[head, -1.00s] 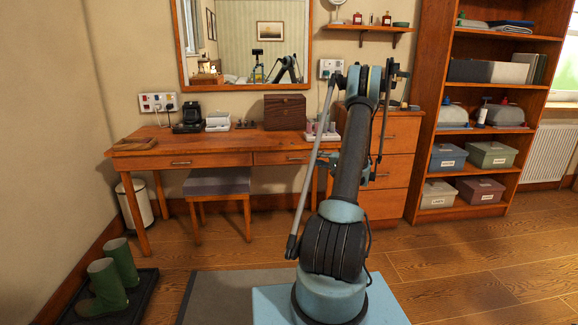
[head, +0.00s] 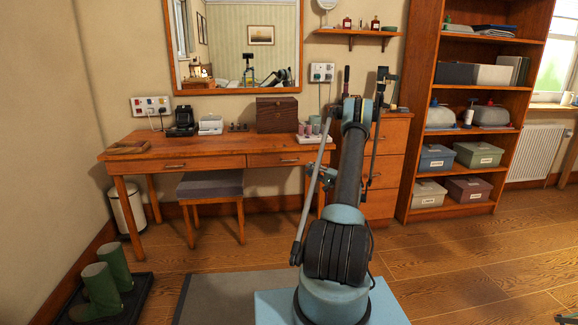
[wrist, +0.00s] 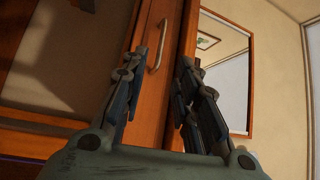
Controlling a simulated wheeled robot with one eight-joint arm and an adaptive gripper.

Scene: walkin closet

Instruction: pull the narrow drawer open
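The dressing table (head: 140,160) has two drawers under its top. The narrow drawer (head: 262,161) is the shorter right one, with its front looking flush with the table. In the wrist view, a wooden drawer front (wrist: 150,88) stands nearly upright in the picture with a metal bar handle (wrist: 158,47). My gripper (wrist: 165,65) is open, one finger on each side of this front's lower part in the picture. The handle lies ahead between the fingertips, and nothing is held. In the head view my arm hides part of the table's right end, and the gripper is hard to make out.
A padded stool (head: 211,186) stands under the table, left of the narrow drawer. A wooden box (head: 277,114) and small items sit on the tabletop. A drawer chest (head: 385,160) and open shelves (head: 408,190) stand to the right. Green boots (head: 115,262) are at left.

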